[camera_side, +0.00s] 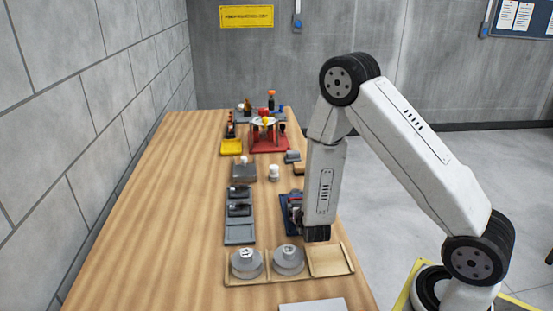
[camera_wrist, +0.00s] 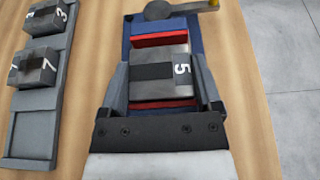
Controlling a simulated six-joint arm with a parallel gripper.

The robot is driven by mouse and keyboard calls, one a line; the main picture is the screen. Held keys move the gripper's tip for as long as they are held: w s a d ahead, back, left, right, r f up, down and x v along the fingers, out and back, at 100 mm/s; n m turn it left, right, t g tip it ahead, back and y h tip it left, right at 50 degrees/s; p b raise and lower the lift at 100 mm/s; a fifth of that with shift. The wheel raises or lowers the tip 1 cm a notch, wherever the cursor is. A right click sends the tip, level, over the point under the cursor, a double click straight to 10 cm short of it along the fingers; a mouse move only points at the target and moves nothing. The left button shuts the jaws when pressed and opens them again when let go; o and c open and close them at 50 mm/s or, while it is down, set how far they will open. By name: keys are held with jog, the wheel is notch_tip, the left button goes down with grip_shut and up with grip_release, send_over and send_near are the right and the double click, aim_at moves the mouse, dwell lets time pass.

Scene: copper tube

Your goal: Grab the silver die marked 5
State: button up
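The silver die marked 5 (camera_wrist: 148,64) is a grey block with a dark band across its top and a white 5 on its right side. It sits between the red jaws of a blue vise (camera_wrist: 128,44), which also shows in the side view (camera_side: 290,207). My gripper (camera_wrist: 160,58) is open, with one finger along the die's left side and one along its right. I cannot tell whether either finger touches it. In the side view my gripper (camera_side: 316,234) points down at the vise, and the die is hidden there.
A grey tray (camera_wrist: 28,144) on the left holds dice marked 3 (camera_wrist: 48,17) and 7 (camera_wrist: 33,68). In the side view, a wooden tray (camera_side: 330,261) with round grey weights (camera_side: 246,264) stands in front. A red stand (camera_side: 268,140) is farther back. The table's left side is clear.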

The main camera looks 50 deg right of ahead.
grip_shut()
jog(key=shift+r, duration=0.15)
notch_tip(320, 180, up, 10)
dwell(0.9)
dwell(0.5)
